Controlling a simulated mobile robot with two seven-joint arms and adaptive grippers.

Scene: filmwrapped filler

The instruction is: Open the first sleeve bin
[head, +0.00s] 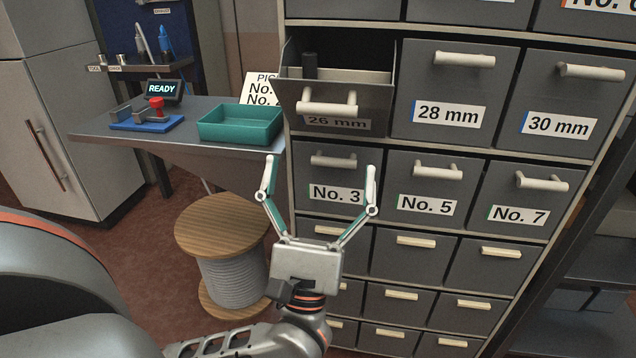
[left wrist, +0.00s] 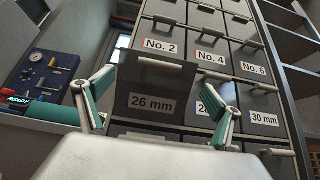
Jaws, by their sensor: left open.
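The grey bin labelled 26 mm (head: 350,119) is pulled out of the cabinet, its front tilted, with a pale bar handle (head: 327,106). A dark cylinder (head: 310,64) stands inside it. The bin front also shows in the left wrist view (left wrist: 152,88). The bins labelled 28 mm (head: 448,90) and 30 mm (head: 557,100) are closed. My left gripper (head: 321,165) is open and empty, its fingers spread below the 26 mm bin and in front of the closed No. 3 drawer (head: 322,178). Its fingertips look apart from the handle. My right gripper is not in view.
A grey side table (head: 205,147) at left carries a green tray (head: 240,124), a blue fixture with a red knob (head: 147,122) and a READY display (head: 162,90). A partly hidden sign (head: 262,88) stands behind the tray. A wooden-topped spool (head: 222,225) stands below.

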